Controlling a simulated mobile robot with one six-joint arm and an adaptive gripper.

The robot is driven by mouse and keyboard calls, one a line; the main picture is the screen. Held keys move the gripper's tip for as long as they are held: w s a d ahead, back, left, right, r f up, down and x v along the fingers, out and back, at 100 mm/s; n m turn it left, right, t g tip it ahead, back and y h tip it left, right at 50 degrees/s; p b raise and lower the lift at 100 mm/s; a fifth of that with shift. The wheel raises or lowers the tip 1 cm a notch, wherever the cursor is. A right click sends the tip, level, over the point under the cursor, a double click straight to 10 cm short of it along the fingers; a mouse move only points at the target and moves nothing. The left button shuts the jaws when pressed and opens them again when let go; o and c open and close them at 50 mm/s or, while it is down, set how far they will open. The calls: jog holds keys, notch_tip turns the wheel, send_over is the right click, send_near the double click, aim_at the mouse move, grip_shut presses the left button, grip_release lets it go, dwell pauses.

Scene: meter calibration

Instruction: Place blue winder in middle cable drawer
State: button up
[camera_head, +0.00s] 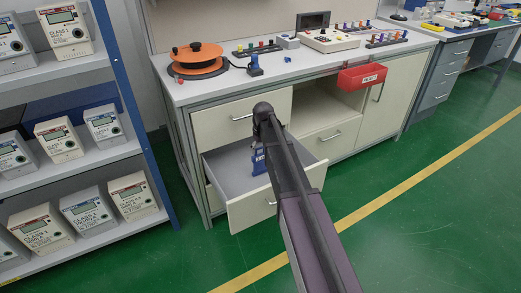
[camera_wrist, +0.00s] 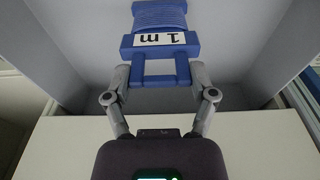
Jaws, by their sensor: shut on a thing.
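The blue winder (camera_wrist: 160,42) has a white label reading "1 m" and shows upside down in the wrist view. My gripper (camera_wrist: 160,78) is shut on its frame end. In the head view the winder (camera_head: 258,161) shows beside my arm, within the outline of the open middle drawer (camera_head: 227,164). The drawer is pulled out below a closed upper drawer. In the wrist view the grey drawer interior (camera_wrist: 90,70) lies around the winder. I cannot tell whether the winder touches the drawer floor. My arm hides part of the drawer and my gripper in the head view.
The workbench top (camera_head: 290,68) above holds an orange cable reel (camera_head: 196,58) and several small devices. A red bin (camera_head: 362,76) hangs at the bench front. A shelf (camera_head: 105,157) of meters stands at left. The green floor (camera_head: 420,200) at right is clear.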

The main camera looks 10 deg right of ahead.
jog(key=shift+f, duration=0.15)
jog(key=o, duration=1.2)
jog(key=shift+o, duration=0.2)
notch_tip(320, 180, up, 12)
jog(key=s+p, duration=0.1)
jog(key=p, duration=1.1)
jog(key=shift+s+d, duration=0.2)
jog(key=shift+d, duration=0.05)
jog(key=s+m+g, duration=0.1)
jog(key=s+m, duration=0.2)
jog(key=s, duration=2.3)
jog(key=shift+s+a+m, duration=0.3)
jog(key=shift+s+a, duration=0.05)
jog(key=shift+a, duration=0.05)
